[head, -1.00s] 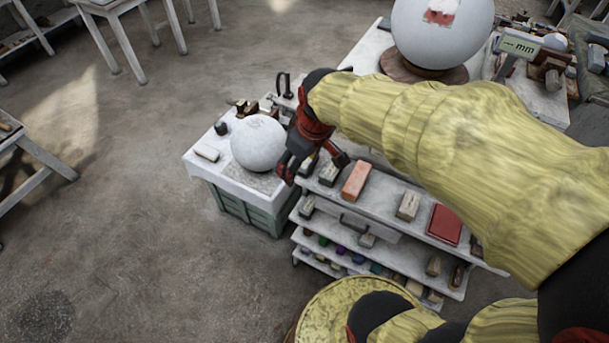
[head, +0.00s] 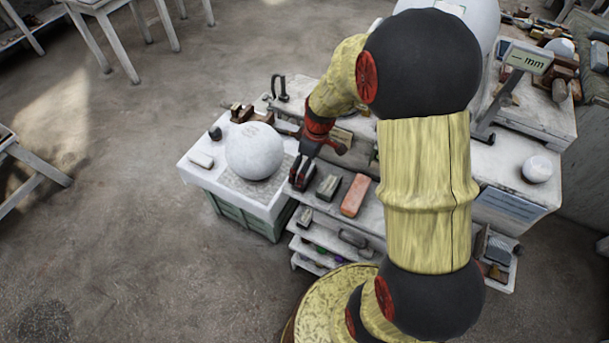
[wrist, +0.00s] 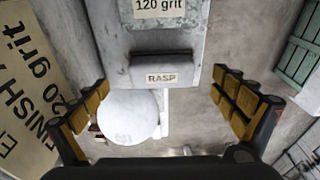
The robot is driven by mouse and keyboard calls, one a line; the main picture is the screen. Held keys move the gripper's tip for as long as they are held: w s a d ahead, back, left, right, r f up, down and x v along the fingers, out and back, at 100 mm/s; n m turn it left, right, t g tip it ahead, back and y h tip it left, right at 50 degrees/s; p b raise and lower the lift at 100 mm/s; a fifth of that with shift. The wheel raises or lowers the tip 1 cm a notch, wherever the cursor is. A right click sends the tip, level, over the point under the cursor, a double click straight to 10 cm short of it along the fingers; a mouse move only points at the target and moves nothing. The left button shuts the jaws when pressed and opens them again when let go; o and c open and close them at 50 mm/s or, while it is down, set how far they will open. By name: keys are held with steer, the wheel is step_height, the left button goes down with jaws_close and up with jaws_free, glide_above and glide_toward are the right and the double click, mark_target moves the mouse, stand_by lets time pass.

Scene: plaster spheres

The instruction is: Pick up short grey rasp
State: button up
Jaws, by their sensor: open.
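The short grey rasp (wrist: 178,64) is a dark grey block with a "RASP" label, lying near the end of the pale shelf top. In the wrist view it lies ahead, between my two spread fingers, which do not visibly touch it. My gripper (wrist: 162,82) is open and empty. In the head view my gripper (head: 301,181) points down at the left end of the shelf and mostly hides the rasp there.
A "120 grit" block (wrist: 160,8) lies beside the rasp. A grey block (head: 328,187) and an orange block (head: 355,195) stand right of my gripper. A white plaster sphere (head: 254,150) sits close by on the green-sided stand (head: 245,215). Open floor lies left.

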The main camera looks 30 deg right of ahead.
steer(key=f, duration=0.4)
steer(key=shift+w+a+b, duration=0.25)
steer(key=shift+b, duration=0.05)
steer(key=shift+c, duration=1.2)
steer(key=c, duration=1.5)
steer(key=shift+r, duration=0.1)
